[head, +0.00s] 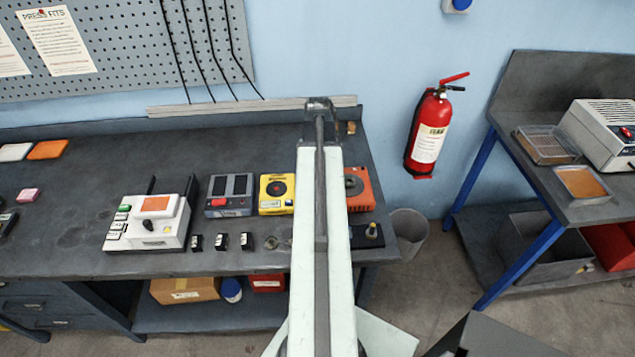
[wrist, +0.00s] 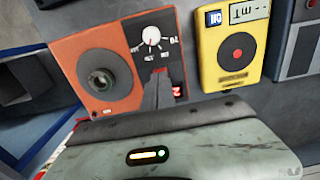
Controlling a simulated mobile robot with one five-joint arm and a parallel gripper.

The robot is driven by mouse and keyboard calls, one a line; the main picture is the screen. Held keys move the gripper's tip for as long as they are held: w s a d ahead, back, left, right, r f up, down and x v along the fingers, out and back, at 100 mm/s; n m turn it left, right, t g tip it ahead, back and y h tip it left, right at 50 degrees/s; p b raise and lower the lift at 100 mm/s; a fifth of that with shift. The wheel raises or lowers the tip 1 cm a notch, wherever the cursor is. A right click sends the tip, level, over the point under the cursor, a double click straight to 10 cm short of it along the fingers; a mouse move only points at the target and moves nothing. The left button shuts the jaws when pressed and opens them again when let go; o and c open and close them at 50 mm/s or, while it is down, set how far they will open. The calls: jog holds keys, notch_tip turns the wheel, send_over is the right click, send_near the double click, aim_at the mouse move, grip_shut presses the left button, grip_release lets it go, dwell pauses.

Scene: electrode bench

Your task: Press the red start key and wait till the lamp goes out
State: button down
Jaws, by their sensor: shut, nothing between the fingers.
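The orange box (wrist: 110,75) fills the upper left of the wrist view. It has a round dark knob or socket, a black panel and a white dial (wrist: 151,36). A small red patch with white marks (wrist: 179,90) shows low on that panel, partly hidden by my fingers; I cannot tell if it is the start key. My gripper (wrist: 160,72) is shut and empty, its tips in front of the panel below the dial. Contact cannot be told. In the head view the orange box (head: 360,190) is partly covered by my arm, which hides the gripper. No lit lamp shows on the box.
A yellow box with a red disc (wrist: 236,55) stands beside the orange one; it shows in the head view too (head: 277,194). A grey device (head: 229,195) and a white instrument (head: 150,222) stand further left. Small black blocks (head: 221,242) line the bench front.

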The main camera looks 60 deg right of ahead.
jog(key=shift+f+b, duration=0.85)
jog(key=shift+f, duration=0.05)
notch_tip(320, 180, up, 6)
jog(key=p, duration=0.6)
jog(key=shift+r, duration=0.15)
dwell(0.6)
